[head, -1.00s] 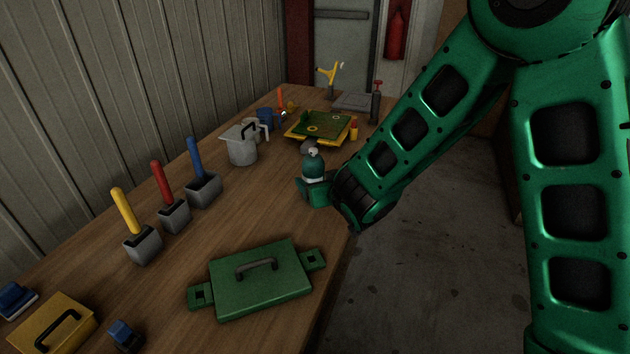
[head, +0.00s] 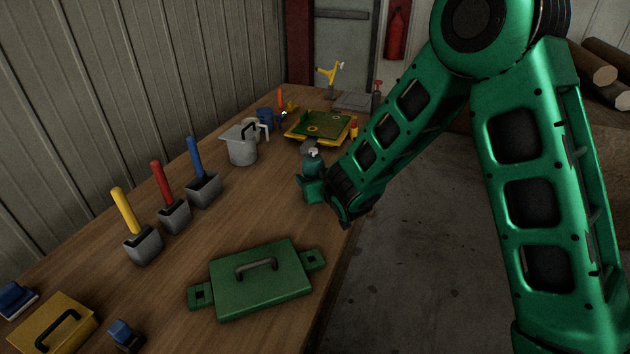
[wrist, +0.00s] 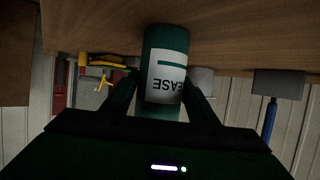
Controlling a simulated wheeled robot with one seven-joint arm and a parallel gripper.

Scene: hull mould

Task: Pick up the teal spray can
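The teal spray can (head: 313,164) stands upright on the wooden table, left of my arm's end. Its pale nozzle shows at the top in the head view, and my gripper hides its lower part. In the wrist view the can (wrist: 165,42) appears upside down, with a white label carrying dark letters. My gripper (head: 311,188) is at the can, low over the table. In the wrist view my gripper's two fingers (wrist: 164,85) are on either side of the can, close to it. They look open around it; contact is hard to tell.
A green lidded case (head: 240,290) lies on the table in front. A grey pot (head: 242,150) and several coloured-handled tools, including a blue one (head: 203,190), stand to the left. A green-and-yellow tray (head: 318,127) lies behind the can. The table's right edge is close to my gripper.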

